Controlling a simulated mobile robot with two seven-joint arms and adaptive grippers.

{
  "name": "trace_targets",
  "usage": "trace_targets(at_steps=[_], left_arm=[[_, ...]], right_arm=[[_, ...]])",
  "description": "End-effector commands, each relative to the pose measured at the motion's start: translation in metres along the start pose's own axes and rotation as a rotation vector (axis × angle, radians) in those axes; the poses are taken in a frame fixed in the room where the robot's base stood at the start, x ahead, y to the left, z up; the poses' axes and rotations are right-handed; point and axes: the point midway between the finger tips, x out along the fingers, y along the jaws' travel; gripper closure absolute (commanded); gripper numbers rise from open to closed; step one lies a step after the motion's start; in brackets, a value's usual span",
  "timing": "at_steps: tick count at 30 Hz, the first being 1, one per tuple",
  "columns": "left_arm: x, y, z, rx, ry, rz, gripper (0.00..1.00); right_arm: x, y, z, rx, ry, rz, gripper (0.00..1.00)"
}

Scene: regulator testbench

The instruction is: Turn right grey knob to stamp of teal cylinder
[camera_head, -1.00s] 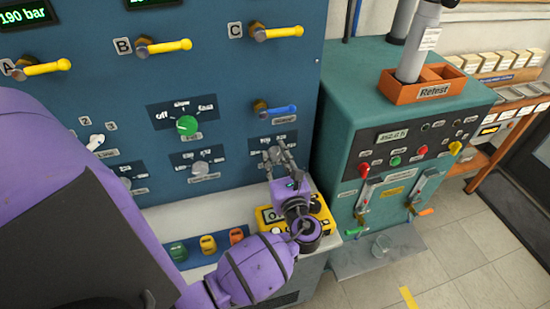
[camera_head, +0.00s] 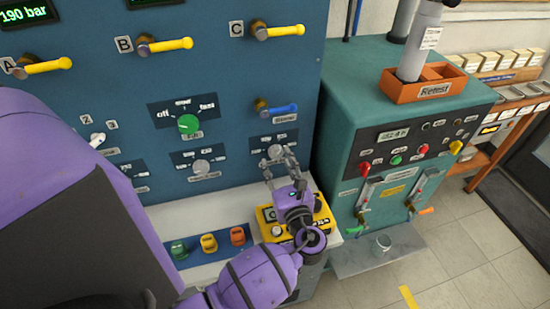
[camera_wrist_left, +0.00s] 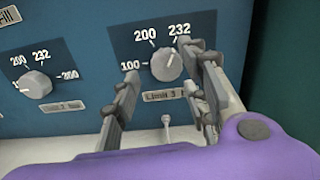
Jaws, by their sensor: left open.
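The right grey knob (camera_head: 277,152) is on the blue panel, above my left gripper (camera_head: 279,166). In the left wrist view the knob (camera_wrist_left: 166,65) has a light mark pointing up and right, towards 232. Its dial shows 100, 200 and 232; its right side is behind a finger. No cylinder looks clearly teal.
Another grey knob (camera_head: 201,167) sits to the left, below a green knob (camera_head: 188,124). A blue-handled valve (camera_head: 275,109) is above. A yellow box (camera_head: 322,222) is on the ledge under my gripper. The teal machine (camera_head: 345,120) stands close on the right.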

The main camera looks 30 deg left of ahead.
Motion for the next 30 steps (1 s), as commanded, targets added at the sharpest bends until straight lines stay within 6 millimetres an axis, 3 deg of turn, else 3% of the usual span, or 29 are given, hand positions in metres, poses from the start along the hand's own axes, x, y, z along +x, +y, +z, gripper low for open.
trace_targets(at_steps=[6,12,18,30], left_arm=[[-0.050,0.001,-0.002,0.001,0.004,0.001,0.59],[-0.080,0.002,-0.001,0.000,0.002,0.003,0.59],[-0.089,0.002,0.000,0.000,0.000,0.002,0.59],[-0.089,0.002,0.000,0.000,0.000,0.002,0.59]], right_arm=[[-0.001,0.000,0.001,0.001,-0.001,0.001,0.60],[-0.001,0.000,0.001,0.002,-0.001,0.001,0.60],[-0.001,0.000,0.001,0.002,-0.002,0.001,0.60],[-0.001,0.000,0.001,0.002,-0.001,0.001,0.60]])
